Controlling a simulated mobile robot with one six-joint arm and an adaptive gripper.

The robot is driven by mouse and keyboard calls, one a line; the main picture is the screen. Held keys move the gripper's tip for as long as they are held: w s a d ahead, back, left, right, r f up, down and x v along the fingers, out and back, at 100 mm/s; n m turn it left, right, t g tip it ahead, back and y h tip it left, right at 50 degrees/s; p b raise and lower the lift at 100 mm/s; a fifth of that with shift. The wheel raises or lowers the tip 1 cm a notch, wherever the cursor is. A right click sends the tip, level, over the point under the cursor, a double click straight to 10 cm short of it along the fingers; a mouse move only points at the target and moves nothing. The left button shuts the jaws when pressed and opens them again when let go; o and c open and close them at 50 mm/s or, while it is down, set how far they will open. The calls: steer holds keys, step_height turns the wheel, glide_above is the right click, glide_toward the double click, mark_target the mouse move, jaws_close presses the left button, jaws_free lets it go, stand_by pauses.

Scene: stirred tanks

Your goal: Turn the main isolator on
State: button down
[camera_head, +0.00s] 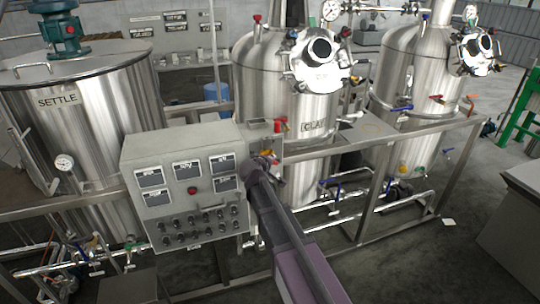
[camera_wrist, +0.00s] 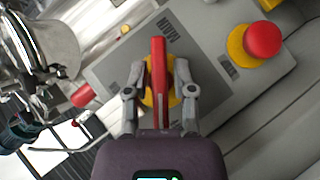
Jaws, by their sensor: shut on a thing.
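The main isolator is a red bar handle (camera_wrist: 158,58) on a yellow disc (camera_wrist: 148,97), set on a grey plate (camera_wrist: 112,72) marked "MAIN". In the wrist view the handle stands upright in the picture, slanted to the plate's edges. My gripper (camera_wrist: 160,78) has one finger on each side of the handle and is shut on it. In the head view my gripper (camera_head: 265,165) is at the isolator, right of the grey control panel, and hides most of it. Small marks on the plate are too blurred to read.
A red mushroom button on a yellow base (camera_wrist: 263,41) sits beside the isolator plate. The control panel (camera_head: 150,210) with gauges and knobs is close on the left. Steel tanks (camera_head: 270,90) and a pipe frame (camera_head: 400,140) stand behind.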

steer(key=m+g+y+p, duration=0.2)
steer(key=y+p, duration=0.1)
steer(key=shift+d+r+m+y+p, duration=0.1)
steer(key=shift+m+y+p, duration=0.2)
steer(key=shift+m+g+y+p, duration=0.6)
steer(key=shift+m+y, duration=0.5)
steer(key=shift+y, duration=1)
steer(key=c, duration=0.7)
jaws_free()
steer(key=shift+o, duration=0.2)
steer(key=shift+n+h, duration=0.3)
steer(key=shift+h, duration=0.2)
